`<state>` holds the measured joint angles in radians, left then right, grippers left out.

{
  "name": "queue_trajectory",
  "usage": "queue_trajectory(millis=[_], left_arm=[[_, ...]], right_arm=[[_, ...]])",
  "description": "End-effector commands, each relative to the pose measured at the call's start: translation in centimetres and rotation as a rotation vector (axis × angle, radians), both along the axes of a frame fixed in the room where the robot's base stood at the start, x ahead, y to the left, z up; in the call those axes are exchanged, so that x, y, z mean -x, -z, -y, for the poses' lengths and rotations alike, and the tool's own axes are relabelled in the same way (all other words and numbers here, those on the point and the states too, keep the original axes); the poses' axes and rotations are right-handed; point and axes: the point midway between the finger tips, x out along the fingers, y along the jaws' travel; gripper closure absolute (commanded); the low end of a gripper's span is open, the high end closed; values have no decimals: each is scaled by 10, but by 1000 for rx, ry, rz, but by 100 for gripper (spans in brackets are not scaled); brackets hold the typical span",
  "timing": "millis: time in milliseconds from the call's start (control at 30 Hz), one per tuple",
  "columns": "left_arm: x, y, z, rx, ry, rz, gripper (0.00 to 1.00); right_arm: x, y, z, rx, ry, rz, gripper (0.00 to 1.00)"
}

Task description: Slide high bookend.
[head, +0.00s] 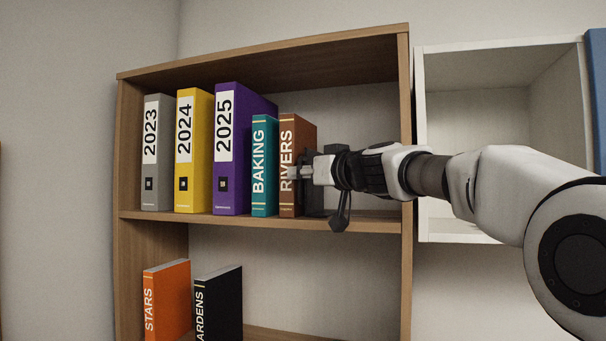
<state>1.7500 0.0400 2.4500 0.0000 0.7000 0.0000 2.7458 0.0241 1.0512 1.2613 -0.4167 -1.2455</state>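The high bookend (314,201) looks like a dark, partly see-through upright piece on the upper shelf, just right of the brown RIVERS book (288,199). My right gripper (300,172) comes in from the right and covers most of the bookend. My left gripper is not in view.
Left of RIVERS stand the teal BAKING book (264,165) and the purple (228,150), yellow (194,150) and grey (156,150) binders. The wooden shelf (260,222) is bare toward its right side wall (404,270). STARS (167,300) and a black book (218,300) stand below.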

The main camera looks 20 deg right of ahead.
Motion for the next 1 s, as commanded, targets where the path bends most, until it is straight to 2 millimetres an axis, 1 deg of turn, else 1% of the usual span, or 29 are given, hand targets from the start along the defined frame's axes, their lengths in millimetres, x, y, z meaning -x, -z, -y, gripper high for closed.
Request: queue_trajectory(millis=[167, 267, 500, 600, 700, 1000], left_arm=[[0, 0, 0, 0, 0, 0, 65], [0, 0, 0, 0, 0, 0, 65], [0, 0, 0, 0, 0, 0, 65], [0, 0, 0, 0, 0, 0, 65], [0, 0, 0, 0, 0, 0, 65], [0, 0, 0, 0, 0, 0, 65]], right_arm=[[1, -1, 0, 0, 0, 1, 80], [9, -2, 4, -2, 0, 1, 80], [53, -1, 21, -2, 0, 1, 80], [65, -1, 26, -1, 0, 1, 80], [70, 0, 28, -1, 0, 1, 80], [69, 0, 28, 0, 0, 0, 80]])
